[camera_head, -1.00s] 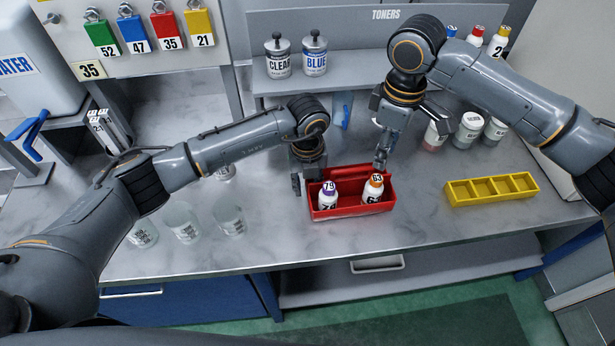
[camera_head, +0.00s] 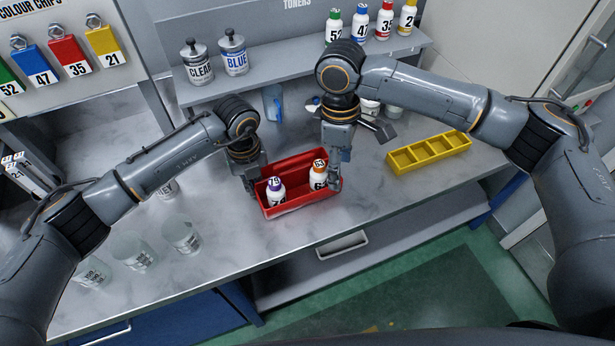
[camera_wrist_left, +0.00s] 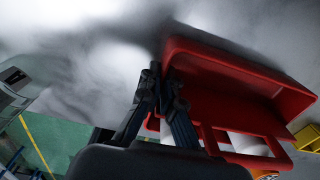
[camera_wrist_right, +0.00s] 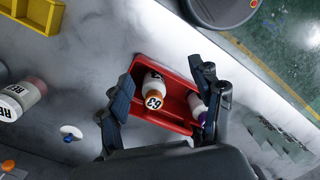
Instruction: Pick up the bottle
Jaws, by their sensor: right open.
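The red tray (camera_head: 300,201) stands on the counter and holds two white bottles. The purple-capped bottle 79 (camera_head: 276,190) is at its left, the orange-capped bottle 63 (camera_head: 318,176) at its right. My left gripper (camera_head: 256,190) is at the tray's left end; in the left wrist view its fingers (camera_wrist_left: 163,78) are close together across the tray wall. My right gripper (camera_head: 347,160) is open above the tray's right end. In the right wrist view, bottle 63 (camera_wrist_right: 153,88) lies between its spread fingers (camera_wrist_right: 163,90); bottle 79 (camera_wrist_right: 197,106) is partly hidden behind one finger.
Clear cups (camera_head: 133,250) stand at the left front. A yellow compartment tray (camera_head: 430,152) lies to the right. CLEAR (camera_head: 197,66) and BLUE (camera_head: 233,55) cans and several toner bottles (camera_head: 360,22) stand on the shelf behind. The front counter edge is free.

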